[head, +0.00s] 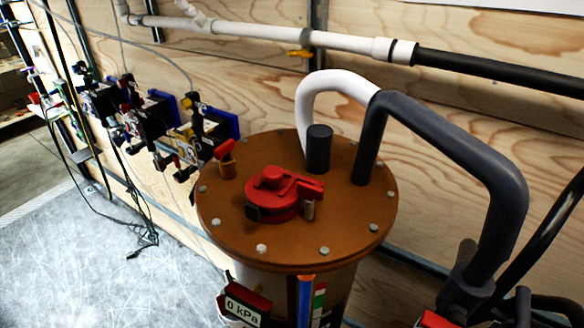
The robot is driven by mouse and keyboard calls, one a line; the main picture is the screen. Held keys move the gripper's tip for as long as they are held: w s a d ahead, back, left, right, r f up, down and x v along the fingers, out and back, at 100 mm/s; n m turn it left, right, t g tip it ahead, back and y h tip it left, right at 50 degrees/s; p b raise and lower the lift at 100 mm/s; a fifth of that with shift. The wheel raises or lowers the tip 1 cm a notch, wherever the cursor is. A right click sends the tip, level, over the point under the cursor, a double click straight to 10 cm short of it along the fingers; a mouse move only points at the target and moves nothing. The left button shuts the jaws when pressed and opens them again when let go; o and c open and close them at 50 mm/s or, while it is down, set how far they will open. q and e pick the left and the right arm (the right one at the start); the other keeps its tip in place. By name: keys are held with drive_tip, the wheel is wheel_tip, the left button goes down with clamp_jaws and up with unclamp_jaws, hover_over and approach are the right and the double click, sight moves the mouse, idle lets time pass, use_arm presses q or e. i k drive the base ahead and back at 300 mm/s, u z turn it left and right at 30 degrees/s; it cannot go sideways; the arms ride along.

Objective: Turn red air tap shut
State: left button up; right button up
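A small tap (226,162) with a brass-coloured body and a red handle stands at the left back edge of the brown round lid (225,235). Its red handle slants up to the right. A larger round red fitting (272,188) with a red lever sits near the middle of the lid, its lever pointing right. The view alone does not settle which one is the red air tap. Neither of my grippers is in view, and nothing touches either red part.
A dark grey bent pipe (455,135) and a white hose (330,85) rise over the lid's back and right. A dark stub (319,150) stands behind the red fitting. A gauge reading 0 kPa (242,308) hangs below.

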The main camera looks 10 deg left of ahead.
sight(223, 152)
drive_tip(key=u, duration=0.9)
